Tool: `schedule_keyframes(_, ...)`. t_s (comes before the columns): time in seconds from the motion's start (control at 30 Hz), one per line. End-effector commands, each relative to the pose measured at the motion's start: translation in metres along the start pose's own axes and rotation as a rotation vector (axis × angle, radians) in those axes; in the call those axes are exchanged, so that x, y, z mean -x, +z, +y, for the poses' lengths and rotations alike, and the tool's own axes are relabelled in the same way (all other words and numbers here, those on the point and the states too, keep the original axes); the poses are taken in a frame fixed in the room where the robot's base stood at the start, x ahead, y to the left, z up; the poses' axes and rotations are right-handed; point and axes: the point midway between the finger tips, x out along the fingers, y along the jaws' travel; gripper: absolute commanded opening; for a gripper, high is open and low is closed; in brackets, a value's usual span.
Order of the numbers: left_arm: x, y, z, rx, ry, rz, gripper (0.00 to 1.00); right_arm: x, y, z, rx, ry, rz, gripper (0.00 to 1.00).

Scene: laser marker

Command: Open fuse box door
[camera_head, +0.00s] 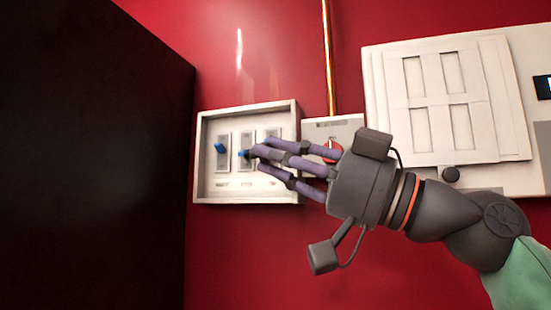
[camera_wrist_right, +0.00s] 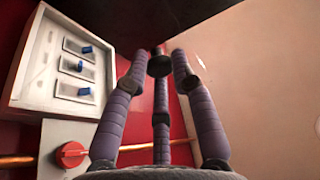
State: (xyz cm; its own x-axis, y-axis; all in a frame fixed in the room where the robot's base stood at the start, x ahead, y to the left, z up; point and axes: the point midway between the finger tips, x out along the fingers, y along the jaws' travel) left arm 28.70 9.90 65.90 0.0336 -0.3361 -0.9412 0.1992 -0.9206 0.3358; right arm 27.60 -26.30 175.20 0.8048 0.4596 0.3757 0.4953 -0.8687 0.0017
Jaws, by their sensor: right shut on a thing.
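A shallow white box with a raised frame (camera_head: 199,165) is on the red wall, holding several blue-levered switches. I take it for the fuse box; no separate door leaf can be made out on it. It also shows at upper left in the right wrist view (camera_wrist_right: 27,80). My right gripper (camera_head: 258,152) reaches in from the right, its purple fingers in front of the middle and right switches. My left gripper is not in view.
A large dark panel (camera_head: 90,150) fills the left side. A grey box with a red knob (camera_head: 333,151) and a copper pipe (camera_head: 328,60) is right of the switches.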

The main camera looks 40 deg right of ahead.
Motion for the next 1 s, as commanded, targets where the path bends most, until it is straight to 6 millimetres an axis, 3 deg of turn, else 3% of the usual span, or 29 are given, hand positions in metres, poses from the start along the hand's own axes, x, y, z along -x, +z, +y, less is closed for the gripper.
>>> schedule_keyframes(0.07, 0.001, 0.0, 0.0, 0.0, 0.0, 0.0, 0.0, 0.005, -0.01, 0.003, 0.001, 0.008, 0.025, 0.0)
schedule_keyframes(0.1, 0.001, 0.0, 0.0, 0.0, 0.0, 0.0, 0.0, 0.005, -0.01, 0.003, 0.0, 0.008, 0.025, 0.32)
schedule_keyframes(0.17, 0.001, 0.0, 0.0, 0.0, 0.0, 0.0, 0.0, 0.005, -0.01, 0.002, 0.0, 0.007, 0.025, 0.48)
schedule_keyframes(0.2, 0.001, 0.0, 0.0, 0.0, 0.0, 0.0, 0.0, 0.004, -0.009, 0.002, 0.0, 0.007, 0.023, 0.51)
schedule_keyframes(0.57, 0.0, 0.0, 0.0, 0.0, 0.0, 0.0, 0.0, 0.004, -0.004, 0.001, -0.001, 0.004, 0.012, 0.51)
schedule_keyframes(1.0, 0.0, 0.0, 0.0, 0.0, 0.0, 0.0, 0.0, 0.063, -0.01, 0.001, 0.0, 0.006, 0.018, 0.51)
